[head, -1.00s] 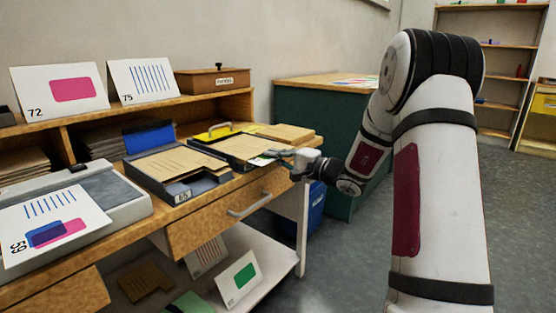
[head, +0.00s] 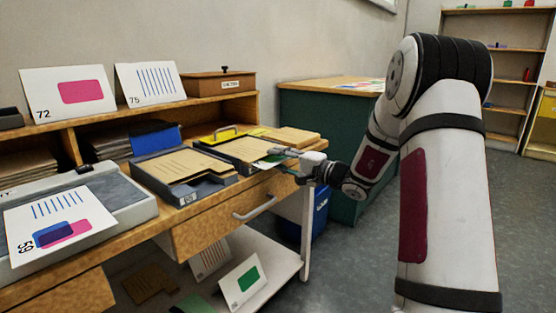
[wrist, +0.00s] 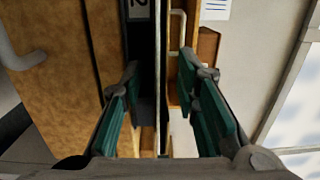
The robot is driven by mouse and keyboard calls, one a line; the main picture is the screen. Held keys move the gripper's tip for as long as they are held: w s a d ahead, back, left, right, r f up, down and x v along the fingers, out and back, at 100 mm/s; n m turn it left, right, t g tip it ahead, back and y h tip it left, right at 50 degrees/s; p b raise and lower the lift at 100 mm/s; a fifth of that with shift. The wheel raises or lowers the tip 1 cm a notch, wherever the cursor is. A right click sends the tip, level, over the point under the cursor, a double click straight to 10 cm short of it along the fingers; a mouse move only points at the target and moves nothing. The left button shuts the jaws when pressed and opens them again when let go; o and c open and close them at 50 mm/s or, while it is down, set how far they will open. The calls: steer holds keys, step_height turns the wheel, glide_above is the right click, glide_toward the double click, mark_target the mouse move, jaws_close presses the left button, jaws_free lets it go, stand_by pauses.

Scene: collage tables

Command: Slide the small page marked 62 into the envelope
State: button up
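A small page (head: 268,162), white with a green patch, lies at the right end of the second black tray (head: 247,170). Its number cannot be read. My gripper (head: 288,161) is at this end of the tray, beyond the desk edge. In the wrist view my gripper (wrist: 162,110) has its two green-padded fingers well apart. A thin pale edge (wrist: 160,60), apparently the page seen edge-on, runs between them without clear contact. A black tray front beside it bears a label (wrist: 138,8) with a "2" visible. I cannot tell which thing is the envelope.
Another black tray (head: 160,192) with tan sheets stands to the left. A page marked 59 (head: 55,225) lies on a grey board. Pages marked 72 (head: 70,93) and 75 (head: 150,83) lean above. A drawer handle (head: 254,208) projects below; floor to the right is clear.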

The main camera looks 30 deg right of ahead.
steer(key=v, duration=1.1)
steer(key=shift+s, duration=0.25)
steer(key=s+a+r+n+g+y, duration=0.2)
steer(key=s+a+n+g, duration=0.35)
steer(key=a, duration=0.85)
steer(key=s+a+r+n+g+y, duration=0.25)
steer(key=s+a+g, duration=0.6)
steer(key=a, duration=0.65)
steer(key=s+a+f+n+g+h, duration=0.1)
steer(key=s+f+n+g+h, duration=0.15)
steer(key=s, duration=0.55)
steer(key=s+a+f+n+g+h, duration=0.1)
steer(key=s+a+h, duration=0.15)
steer(key=s, duration=0.55)
steer(key=s+d+f+n+h, duration=0.2)
steer(key=s+d+f+h, duration=0.1)
steer(key=s+d+h, duration=0.5)
step_height(320, 180, up, 38)
steer(key=t+y+p, duration=0.1)
steer(key=t+p, duration=0.4)
steer(key=p, duration=3)
steer(key=shift+s+p, duration=0.3)
steer(key=shift+p, duration=0.1)
